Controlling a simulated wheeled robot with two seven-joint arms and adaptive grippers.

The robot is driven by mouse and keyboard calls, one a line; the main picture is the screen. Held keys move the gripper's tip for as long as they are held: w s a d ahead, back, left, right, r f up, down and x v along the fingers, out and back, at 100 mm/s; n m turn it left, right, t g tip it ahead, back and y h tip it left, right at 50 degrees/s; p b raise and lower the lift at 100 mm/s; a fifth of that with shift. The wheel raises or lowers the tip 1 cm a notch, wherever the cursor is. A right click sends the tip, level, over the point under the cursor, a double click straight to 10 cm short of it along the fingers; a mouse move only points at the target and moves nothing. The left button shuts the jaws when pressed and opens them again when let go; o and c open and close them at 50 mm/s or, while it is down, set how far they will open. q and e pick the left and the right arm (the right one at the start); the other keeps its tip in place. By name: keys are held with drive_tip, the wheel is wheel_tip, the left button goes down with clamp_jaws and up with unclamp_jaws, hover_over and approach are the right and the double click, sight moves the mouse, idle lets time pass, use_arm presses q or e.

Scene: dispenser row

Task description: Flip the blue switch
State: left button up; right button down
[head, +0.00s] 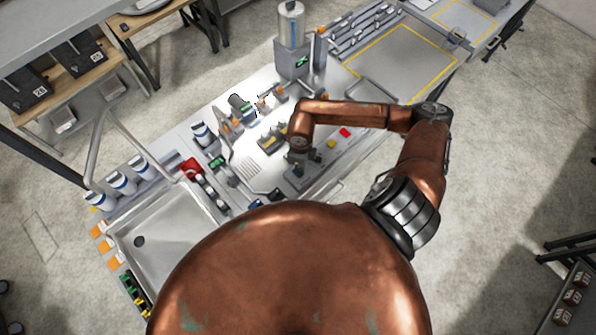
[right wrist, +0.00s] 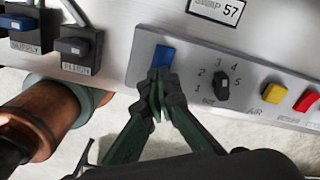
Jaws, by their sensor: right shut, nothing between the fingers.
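The blue switch (right wrist: 164,56) is a small blue rocker on a grey panel (right wrist: 195,60) in the right wrist view. My right gripper (right wrist: 158,80) is shut and empty, its dark fingertips together at the lower edge of the switch. The fingertips overlap that edge in the picture; I cannot tell whether they touch it. In the head view my right gripper (head: 297,158) is a small dark shape below the copper wrist, over the panel. I cannot make out the blue switch there. My left gripper is not in view.
Right of the switch are a black numbered dial (right wrist: 222,86), a yellow button (right wrist: 273,93) and a red button (right wrist: 307,101). A metal sink (head: 165,235) lies at the left.

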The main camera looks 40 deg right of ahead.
drive_tip(key=shift+f+b, duration=0.8)
drive_tip(key=shift+f, duration=0.1)
idle(0.3)
drive_tip(key=shift+r, duration=0.15)
drive_tip(key=shift+r+p, duration=1.7)
drive_tip(key=shift+r, duration=1.7)
